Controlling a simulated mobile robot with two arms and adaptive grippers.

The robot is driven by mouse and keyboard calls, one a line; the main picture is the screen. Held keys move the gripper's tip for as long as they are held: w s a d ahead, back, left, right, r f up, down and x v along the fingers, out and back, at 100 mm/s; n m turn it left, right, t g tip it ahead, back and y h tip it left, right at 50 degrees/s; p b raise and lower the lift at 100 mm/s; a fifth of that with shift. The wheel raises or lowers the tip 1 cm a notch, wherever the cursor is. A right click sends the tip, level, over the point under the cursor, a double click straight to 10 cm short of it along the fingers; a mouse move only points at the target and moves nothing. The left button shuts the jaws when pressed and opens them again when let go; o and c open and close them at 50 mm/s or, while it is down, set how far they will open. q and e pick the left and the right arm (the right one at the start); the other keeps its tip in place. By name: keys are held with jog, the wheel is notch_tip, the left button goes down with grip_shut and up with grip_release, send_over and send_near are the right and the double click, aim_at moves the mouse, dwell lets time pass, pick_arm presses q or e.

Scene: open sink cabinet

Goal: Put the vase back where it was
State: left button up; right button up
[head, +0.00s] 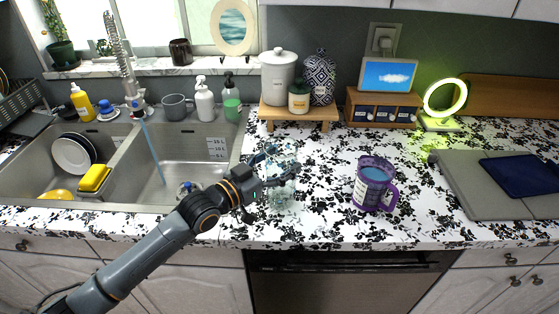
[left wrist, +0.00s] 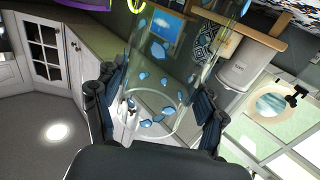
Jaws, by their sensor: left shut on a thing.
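The vase (head: 284,172) is clear glass with blue pieces. In the head view it is hard to make out against the patterned counter, just right of the sink. My left gripper (head: 275,164) is shut on it. In the left wrist view the vase (left wrist: 160,72) stands between the two dark fingers, with its wall see-through and the room showing behind it. Whether its base touches the counter cannot be told. My right gripper is not in view.
A purple mug (head: 374,184) stands to the right on the counter (head: 325,212). A wooden riser (head: 299,113) with canisters stands behind the vase. The sink (head: 190,148), with water running, lies to the left.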

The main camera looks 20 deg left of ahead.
pick_arm(q)
jog(key=o, duration=1.7)
jog(key=shift+f, duration=0.1)
jog(key=shift+s, duration=0.1)
jog(key=b+v, duration=0.2)
jog(key=v, duration=1)
jog(key=shift+r, duration=0.25)
